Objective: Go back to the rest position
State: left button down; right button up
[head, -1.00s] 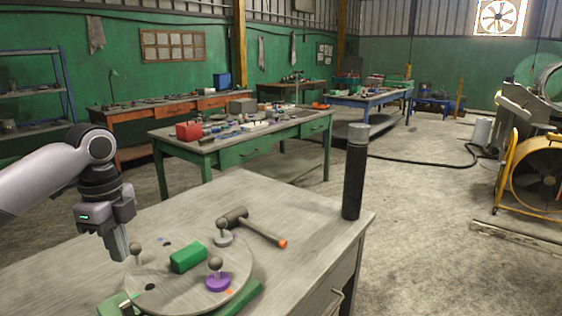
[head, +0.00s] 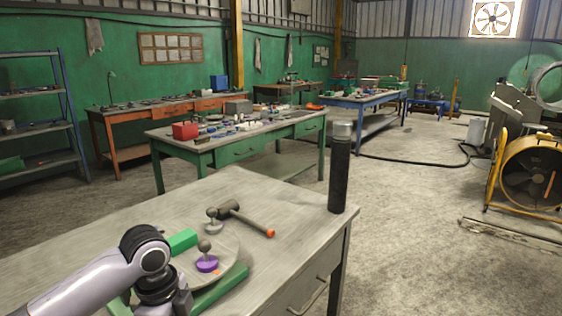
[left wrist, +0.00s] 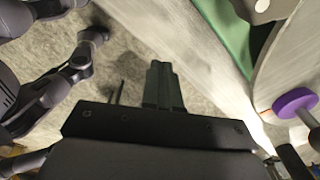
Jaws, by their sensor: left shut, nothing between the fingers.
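My left arm comes in from the lower left in the head view, with its wrist low in front of the round disc (head: 228,244). Its fingers are hidden there. In the left wrist view my left gripper (left wrist: 160,75) is shut and empty, over the floor beside the workbench edge. My right gripper is not in view. The purple base also shows in the left wrist view (left wrist: 293,103).
The disc sits over a green base (head: 222,288) on the grey workbench (head: 290,215). A hammer (head: 245,218) lies behind it, and a black cylinder (head: 339,175) stands at the right corner. Open floor (head: 410,220) lies to the right; a yellow fan (head: 530,172) stands beyond.

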pick_arm(q)
jog(key=s+d+f+n+t+h, duration=0.25)
jog(key=s+d+f+n, duration=0.4)
jog(key=s+f, duration=0.35)
jog(key=s+a+n+y, duration=0.3)
jog(key=s+a+n, duration=0.7)
jog(key=s, duration=0.4)
jog(key=w+d+f+t+h, duration=0.2)
jog(key=w+f+t, duration=0.4)
jog(key=f, duration=0.3)
jog(key=shift+d+f+t, duration=0.15)
jog(key=shift+d+t, duration=0.05)
jog(key=shift+t, duration=0.55)
